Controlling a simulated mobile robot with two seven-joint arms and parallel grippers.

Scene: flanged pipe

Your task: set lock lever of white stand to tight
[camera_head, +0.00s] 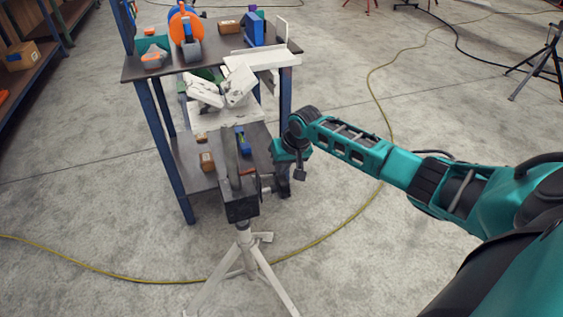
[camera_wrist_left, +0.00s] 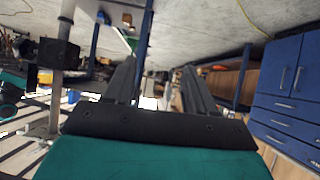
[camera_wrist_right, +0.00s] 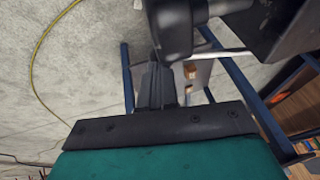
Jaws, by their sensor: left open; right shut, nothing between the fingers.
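The white stand (camera_head: 246,240) is a tripod with a black head block (camera_head: 239,203) and a grey upright piece above it. A dark lever or knob on a short shaft (camera_head: 267,188) sticks out to the right of the block. My right gripper (camera_head: 283,187) is shut and empty, right beside that end; contact cannot be told. In the right wrist view the dark rounded knob (camera_wrist_right: 172,30) is just beyond the shut fingers (camera_wrist_right: 154,82). My left gripper (camera_wrist_left: 158,80) is open and empty; its wrist view shows the block (camera_wrist_left: 58,53) at left. The lever's setting cannot be read.
A shelf table (camera_head: 130,68) with blue legs stands behind the stand, holding tools, boxes and white parts. A yellow cable (camera_head: 345,222) curves over the concrete floor. A black tripod (camera_head: 540,62) is far right. The floor at right is mostly clear.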

